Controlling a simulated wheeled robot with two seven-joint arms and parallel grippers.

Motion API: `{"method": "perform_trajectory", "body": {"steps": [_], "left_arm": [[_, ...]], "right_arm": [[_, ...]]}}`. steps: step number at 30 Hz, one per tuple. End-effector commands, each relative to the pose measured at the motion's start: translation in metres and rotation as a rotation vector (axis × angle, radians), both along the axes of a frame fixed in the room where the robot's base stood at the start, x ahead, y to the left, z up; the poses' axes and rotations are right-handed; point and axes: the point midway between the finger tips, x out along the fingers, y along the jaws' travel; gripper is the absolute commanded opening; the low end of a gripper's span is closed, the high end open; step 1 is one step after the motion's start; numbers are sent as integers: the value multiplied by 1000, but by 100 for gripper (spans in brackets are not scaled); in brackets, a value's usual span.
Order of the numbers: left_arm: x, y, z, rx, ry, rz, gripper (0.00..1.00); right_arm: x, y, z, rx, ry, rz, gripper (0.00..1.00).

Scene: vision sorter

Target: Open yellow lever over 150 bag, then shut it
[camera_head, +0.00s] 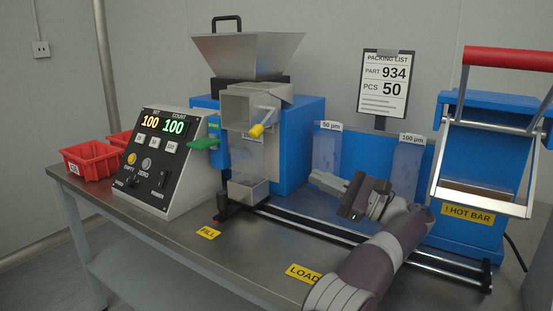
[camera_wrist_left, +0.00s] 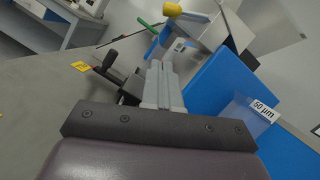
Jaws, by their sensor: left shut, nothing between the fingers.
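The yellow lever (camera_head: 257,130) sits on a metal rod on the front of the grey chute (camera_head: 240,104), below the hopper. Its yellow end also shows at the top of the left wrist view (camera_wrist_left: 172,9). A clear bag or sleeve (camera_head: 247,160) is below the chute, above a clear holder (camera_head: 247,191); I cannot read any 150 mark on it. My left gripper (camera_head: 318,181) is shut and empty, right of and below the lever, apart from it. Its fingers (camera_wrist_left: 163,85) point toward the machine. My right gripper is not in view.
A green handle (camera_head: 204,143) juts out left of the chute. The control box (camera_head: 168,160) reads 100 and 100. Bags marked 50 µm (camera_head: 327,152) and 100 µm (camera_head: 407,165) hang behind my arm. A black rail (camera_head: 320,230) crosses the table; the hot bar sealer (camera_head: 470,210) stands right.

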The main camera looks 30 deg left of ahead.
Motion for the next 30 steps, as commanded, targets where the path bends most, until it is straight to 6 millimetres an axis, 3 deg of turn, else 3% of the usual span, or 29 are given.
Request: {"method": "perform_trajectory", "body": {"steps": [8,14,21,25,30], "left_arm": [[-1,13,4,2,3,1,0],[-3,52,17,2,6,2,0],[-7,100,35,2,7,1,0],[-15,108,54,3,5,0,0],[-19,115,61,2,6,-2,0]], "right_arm": [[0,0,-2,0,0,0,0],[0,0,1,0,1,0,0],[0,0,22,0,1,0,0],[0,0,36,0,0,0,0],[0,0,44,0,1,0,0]]}}
